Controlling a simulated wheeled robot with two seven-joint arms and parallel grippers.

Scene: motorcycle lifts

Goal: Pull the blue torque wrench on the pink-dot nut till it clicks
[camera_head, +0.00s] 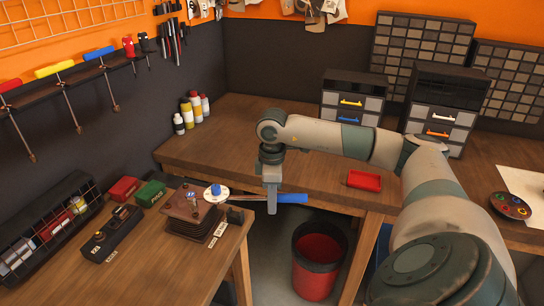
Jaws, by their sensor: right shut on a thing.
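The torque wrench (293,198) has a blue handle, a thin grey shaft and a round white dial head with a blue top (216,191). It lies about level, with its head over the right part of a brown stack of plates (190,227) and its handle past the bench edge to the right. My right gripper (272,204) points down and is shut on the wrench near the inner end of the blue handle. A small light fitting (193,197) stands on the plates left of the head. No pink dot shows; the wrench head covers what is under it. My left gripper is not in view.
A red bin (317,262) stands on the floor below and right of the wrench. A black case (111,234), a green box (150,193) and a red box (124,190) sit left of the plates. A red tray (364,181) lies on the rear bench (240,123).

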